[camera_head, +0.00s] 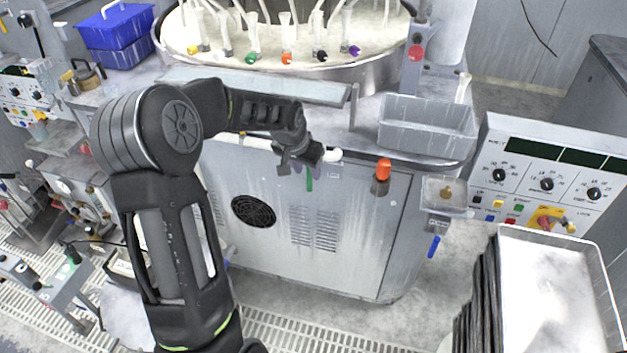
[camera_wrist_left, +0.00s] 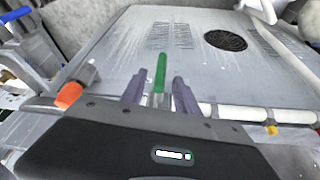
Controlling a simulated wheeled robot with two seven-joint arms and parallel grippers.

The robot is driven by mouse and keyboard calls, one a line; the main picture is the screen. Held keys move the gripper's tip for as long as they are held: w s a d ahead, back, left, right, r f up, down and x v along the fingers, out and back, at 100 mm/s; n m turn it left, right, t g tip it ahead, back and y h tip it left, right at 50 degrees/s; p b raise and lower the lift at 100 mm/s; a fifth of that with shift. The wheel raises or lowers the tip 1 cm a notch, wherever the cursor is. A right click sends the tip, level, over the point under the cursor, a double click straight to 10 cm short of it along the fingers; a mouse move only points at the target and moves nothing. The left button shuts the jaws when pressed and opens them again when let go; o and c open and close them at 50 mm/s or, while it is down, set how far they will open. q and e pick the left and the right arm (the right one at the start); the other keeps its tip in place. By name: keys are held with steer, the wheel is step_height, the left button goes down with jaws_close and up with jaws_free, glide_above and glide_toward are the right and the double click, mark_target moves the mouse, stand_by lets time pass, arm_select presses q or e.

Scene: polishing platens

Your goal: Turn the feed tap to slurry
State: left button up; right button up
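A tap with a green lever (camera_head: 309,181) hangs from the white pipe under the front edge of the polishing machine. The lever points down in the head view. In the left wrist view the green lever (camera_wrist_left: 160,72) stands between the two fingers of my left gripper (camera_wrist_left: 159,85). A gap shows on both sides of it, so the gripper looks open around the lever. In the head view my left gripper (camera_head: 300,165) covers the tap body. Slurry or water markings cannot be read. My right gripper is not in view.
The white pipe (camera_head: 250,143) runs along the cabinet front (camera_head: 350,215). An orange-capped part (camera_head: 383,168) sits right of the tap, and a blue lever (camera_head: 433,246) hangs further right. A grey bin (camera_head: 428,130) stands on the machine's ledge. A control panel (camera_head: 545,180) is at right.

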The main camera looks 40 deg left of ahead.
mark_target(311, 180)
arm_select(q)
steer(key=p+x, duration=0.1)
steer(key=x, duration=0.6)
steer(key=shift+w+f+p, duration=0.1)
steer(key=shift+f+p, duration=0.1)
steer(key=shift+p, duration=0.15)
steer(key=shift+c, duration=0.5)
jaws_close()
stand_by(0.6)
